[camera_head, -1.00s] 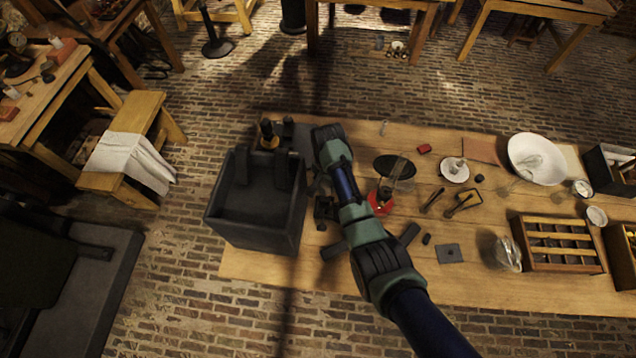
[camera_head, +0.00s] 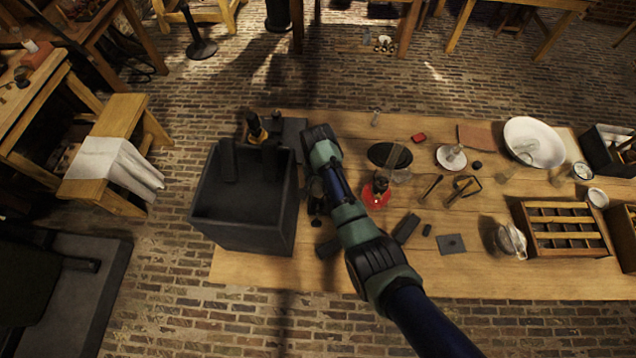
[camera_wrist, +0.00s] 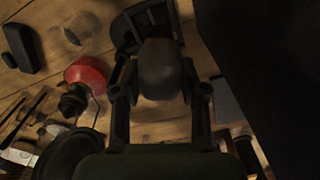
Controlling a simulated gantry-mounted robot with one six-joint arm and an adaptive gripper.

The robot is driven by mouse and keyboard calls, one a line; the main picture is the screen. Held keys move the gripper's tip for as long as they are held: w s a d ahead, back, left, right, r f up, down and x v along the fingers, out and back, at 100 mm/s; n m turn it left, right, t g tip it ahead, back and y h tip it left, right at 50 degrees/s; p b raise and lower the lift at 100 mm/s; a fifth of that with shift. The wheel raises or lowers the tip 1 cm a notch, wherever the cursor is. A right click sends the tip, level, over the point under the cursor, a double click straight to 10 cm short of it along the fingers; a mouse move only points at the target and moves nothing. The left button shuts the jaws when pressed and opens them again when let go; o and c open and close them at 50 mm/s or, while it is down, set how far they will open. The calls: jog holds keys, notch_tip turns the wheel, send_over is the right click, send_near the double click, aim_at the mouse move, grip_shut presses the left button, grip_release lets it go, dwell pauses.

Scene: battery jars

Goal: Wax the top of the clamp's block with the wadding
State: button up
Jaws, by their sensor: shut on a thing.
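My gripper (camera_wrist: 160,95) is shut on a dark, rounded lump (camera_wrist: 162,68), which I take to be the wadding. Its fingers stand on either side of it in the wrist view. Beyond the lump is a dark, ridged piece (camera_wrist: 138,28), partly covered by it; this may be the clamp's block, but I cannot be sure. I cannot tell whether the lump touches it. In the head view my gripper (camera_head: 316,194) is small and dark, between the black tank and the red pot, partly hidden by my arm.
The black open tank (camera_head: 245,225) stands close left of my gripper. The red pot (camera_head: 376,194) is close on its right and shows in the wrist view (camera_wrist: 88,74). A dark block (camera_head: 406,228), a white bowl (camera_head: 535,142) and a wooden rack (camera_head: 563,263) lie further right.

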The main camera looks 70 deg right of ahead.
jog(key=shift+f+b, duration=0.35)
jog(key=shift+f, duration=0.15)
dwell(0.5)
jog(key=shift+d, duration=0.1)
jog(key=shift+w+d+r, duration=0.1)
jog(key=shift+d, duration=0.1)
jog(key=shift+d+f+b, duration=0.2)
jog(key=shift+b, duration=0.15)
jog(key=shift+a+r+p, duration=0.1)
jog(key=shift+r+p, duration=0.1)
jog(key=shift+p, duration=0.35)
